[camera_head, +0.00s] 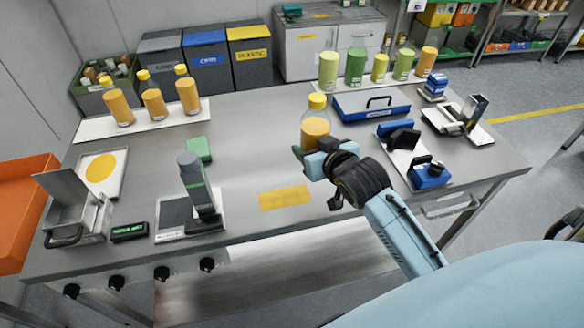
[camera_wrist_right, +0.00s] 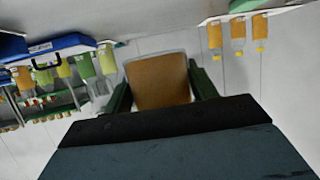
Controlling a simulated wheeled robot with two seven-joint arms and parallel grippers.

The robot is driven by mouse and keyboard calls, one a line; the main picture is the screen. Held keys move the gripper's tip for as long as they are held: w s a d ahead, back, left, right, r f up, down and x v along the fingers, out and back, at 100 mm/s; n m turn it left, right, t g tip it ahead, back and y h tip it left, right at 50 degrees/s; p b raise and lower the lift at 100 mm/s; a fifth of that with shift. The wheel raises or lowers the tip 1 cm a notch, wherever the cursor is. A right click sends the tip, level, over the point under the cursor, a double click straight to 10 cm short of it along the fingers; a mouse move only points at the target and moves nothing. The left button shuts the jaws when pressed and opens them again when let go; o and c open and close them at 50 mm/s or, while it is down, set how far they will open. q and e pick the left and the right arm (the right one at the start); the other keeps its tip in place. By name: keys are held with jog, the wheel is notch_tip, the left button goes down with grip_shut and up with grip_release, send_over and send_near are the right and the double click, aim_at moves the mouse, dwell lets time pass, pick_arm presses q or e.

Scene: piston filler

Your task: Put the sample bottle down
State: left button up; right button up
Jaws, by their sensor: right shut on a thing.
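The sample bottle (camera_head: 315,125), with a yellow cap and amber contents, is upright in the right part of the table in the head view. My right gripper (camera_head: 318,150) is shut on it, low on its body. In the right wrist view the bottle (camera_wrist_right: 158,82) fills the space between the two dark green fingers (camera_wrist_right: 160,85). Whether its base touches the table is hidden by the gripper. My left gripper is not in view.
A yellow mat (camera_head: 285,197) lies bare on the table left of my arm. Amber bottles (camera_head: 153,103) stand on a white tray at the back left. A blue case (camera_head: 372,104) and blue-black devices (camera_head: 430,174) are at right. A grey scanner-like device (camera_head: 196,185) stands at left.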

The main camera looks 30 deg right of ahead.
jog(key=f, duration=0.2)
jog(key=d+f+b, duration=0.1)
jog(key=f, duration=0.3)
jog(key=shift+w+d+f, duration=0.25)
jog(key=shift+w+d, duration=0.05)
jog(key=shift+d, duration=0.05)
jog(key=shift+f+b, duration=0.6)
jog(key=shift+f, duration=1.45)
jog(key=shift+f, duration=0.15)
jog(key=o, duration=1.3)
jog(key=shift+o, duration=0.2)
